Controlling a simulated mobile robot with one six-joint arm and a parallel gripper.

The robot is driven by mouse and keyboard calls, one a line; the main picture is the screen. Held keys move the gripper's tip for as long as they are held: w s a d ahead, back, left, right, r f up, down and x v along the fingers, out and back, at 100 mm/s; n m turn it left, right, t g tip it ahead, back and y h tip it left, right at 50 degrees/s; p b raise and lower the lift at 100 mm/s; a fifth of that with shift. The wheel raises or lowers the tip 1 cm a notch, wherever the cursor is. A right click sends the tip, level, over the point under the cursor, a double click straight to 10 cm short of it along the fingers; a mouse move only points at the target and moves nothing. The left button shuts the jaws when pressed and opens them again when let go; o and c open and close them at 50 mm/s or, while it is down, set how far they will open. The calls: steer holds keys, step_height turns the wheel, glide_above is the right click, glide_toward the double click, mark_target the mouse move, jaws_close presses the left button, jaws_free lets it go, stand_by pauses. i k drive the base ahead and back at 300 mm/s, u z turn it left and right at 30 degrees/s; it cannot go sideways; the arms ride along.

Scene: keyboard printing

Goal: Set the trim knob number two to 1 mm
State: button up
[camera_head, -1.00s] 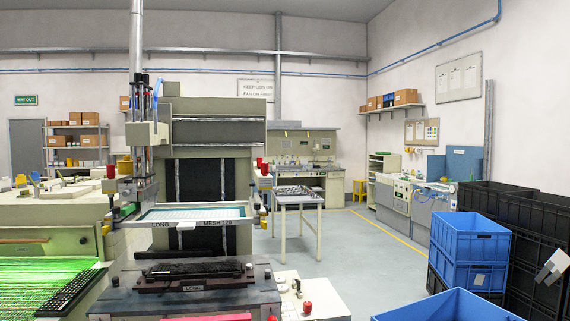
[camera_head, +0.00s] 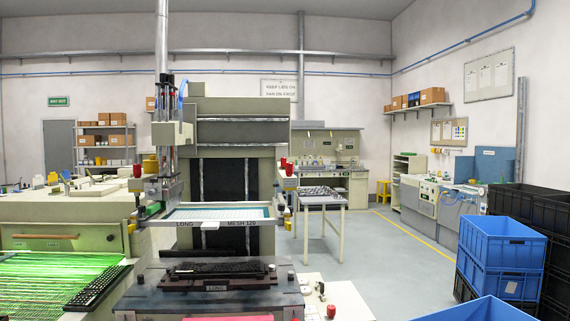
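The screen printing machine (camera_head: 240,135) stands left of centre, with a framed screen (camera_head: 225,213) marked "LONG" and "MESH 120". Below it a dark keyboard (camera_head: 215,269) sits in a fixture on a grey plate (camera_head: 150,301). A small dark knob (camera_head: 320,288) stands on the white panel (camera_head: 345,298) to the right of the plate, with a red button (camera_head: 331,311) near it. Other small knobs show at the plate's edges. No number or scale is readable, so I cannot tell which is trim knob two or its setting. My gripper is not in view.
Blue crates (camera_head: 490,265) and black crates (camera_head: 540,215) are stacked on the right. A green-lit bed (camera_head: 50,280) lies at the left. Grey floor (camera_head: 385,255) is clear between machine and crates.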

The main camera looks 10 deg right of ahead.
mark_target(289, 166)
steer(key=i, duration=0.95)
steer(key=z, duration=0.05)
